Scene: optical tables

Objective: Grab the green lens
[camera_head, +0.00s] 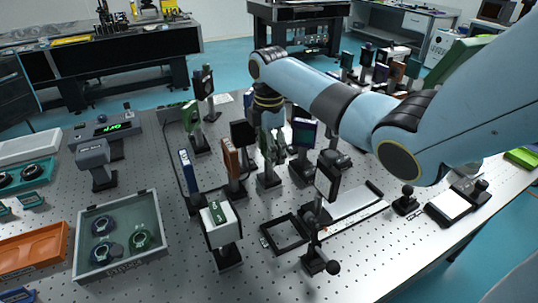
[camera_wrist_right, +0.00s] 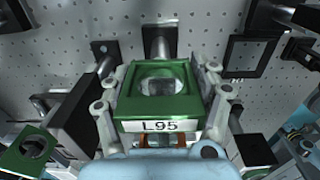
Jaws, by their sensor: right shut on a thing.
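The green lens, a square green mount with a round opening and a label reading L95 (camera_wrist_right: 160,92), sits between the two fingers of my right gripper (camera_wrist_right: 162,88) in the right wrist view. The fingers press on its left and right sides, and the gripper is shut on it. In the head view my right gripper (camera_head: 271,135) reaches down at the middle of the table, and the green lens (camera_head: 272,150) is partly hidden by it. The lens appears upright on its post. My left gripper is not in view.
Other mounts crowd close around: a brown one (camera_head: 230,158), a blue one (camera_head: 188,171), a dark one (camera_head: 304,132) and another green one (camera_head: 191,117). A white cube mount (camera_head: 221,224) stands in front. A glass-lidded box (camera_head: 93,266) and orange tray (camera_head: 30,254) lie left.

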